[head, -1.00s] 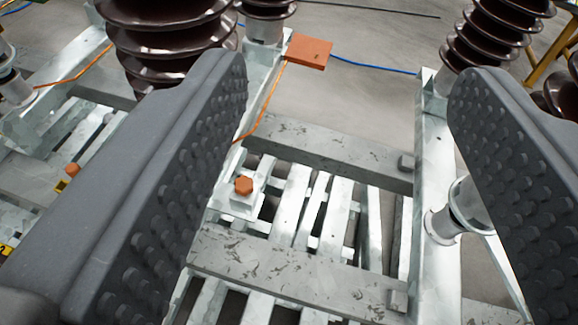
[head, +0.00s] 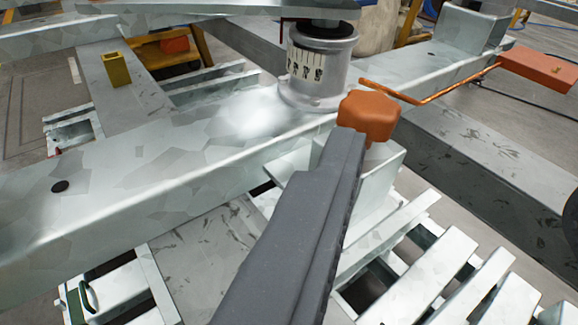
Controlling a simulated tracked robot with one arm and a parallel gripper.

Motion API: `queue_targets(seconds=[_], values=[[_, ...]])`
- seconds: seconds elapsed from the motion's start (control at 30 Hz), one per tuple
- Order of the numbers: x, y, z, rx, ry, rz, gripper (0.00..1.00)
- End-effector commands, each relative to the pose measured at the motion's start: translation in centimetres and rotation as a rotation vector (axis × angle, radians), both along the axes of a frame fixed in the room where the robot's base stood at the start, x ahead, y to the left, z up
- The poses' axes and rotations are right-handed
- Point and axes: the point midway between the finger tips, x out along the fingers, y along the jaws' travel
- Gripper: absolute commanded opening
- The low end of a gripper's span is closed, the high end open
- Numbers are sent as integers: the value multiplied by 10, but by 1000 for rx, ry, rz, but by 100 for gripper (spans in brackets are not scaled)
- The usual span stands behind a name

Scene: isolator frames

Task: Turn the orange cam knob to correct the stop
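The orange cam knob (head: 368,112) is a faceted orange head in the upper middle of the head view. It sits on a pale metal block (head: 375,175) against the side of a galvanized beam. My gripper (head: 458,180) is open. One dark grey finger rises through the middle of the view, its tip just in front of and below the knob, overlapping its lower edge. I cannot tell whether it touches. Only a dark sliver of what looks like the other finger shows at the right edge. Nothing is seen between the fingers.
A silver collar with dark scale marks (head: 320,65) stands on the galvanized beam (head: 130,185) behind the knob. An orange rod (head: 430,97) leads right to an orange plate (head: 540,68). Slatted metal (head: 420,285) lies below right. A small yellow block (head: 116,69) stands far left.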

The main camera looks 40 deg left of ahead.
Motion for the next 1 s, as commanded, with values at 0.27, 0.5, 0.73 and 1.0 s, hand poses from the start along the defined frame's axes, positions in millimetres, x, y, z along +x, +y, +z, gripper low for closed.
queue_targets(seconds=[0.27, 0.5, 0.73, 1.0], values=[[-21, 14, -41, 102, -36, 64, 57], [-15, 21, -44, 113, -43, 72, 57], [10, 33, -43, 110, -46, 73, 57], [41, 48, -44, 109, -43, 73, 57]])
